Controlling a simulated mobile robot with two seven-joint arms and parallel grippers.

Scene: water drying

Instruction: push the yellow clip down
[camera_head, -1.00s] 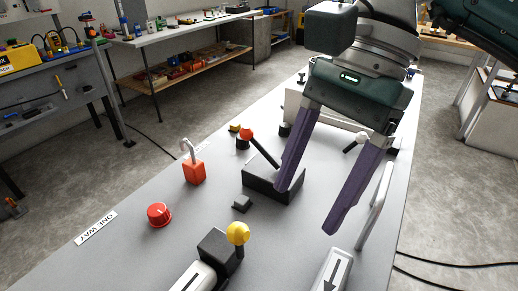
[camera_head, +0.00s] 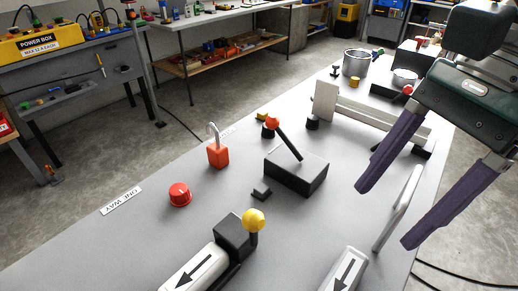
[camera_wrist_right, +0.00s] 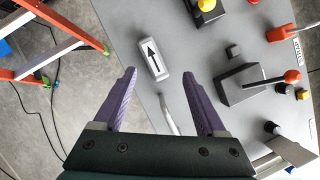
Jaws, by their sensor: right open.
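The yellow clip shows as a yellow ball knob (camera_head: 253,220) on a short dark stem beside a black block (camera_head: 234,235), at the near end of the table. In the right wrist view the yellow knob (camera_wrist_right: 206,5) is cut by the top edge. My right gripper (camera_head: 385,218) is open and empty, with two purple fingers apart above the right side of the table. It is well to the right of the knob and not touching it. In the wrist view my right gripper (camera_wrist_right: 159,73) has nothing between its fingers. My left gripper is out of view.
A black box with an orange-knobbed lever (camera_head: 296,172), a red button (camera_head: 180,194) and an orange padlock (camera_head: 218,155) stand farther left.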

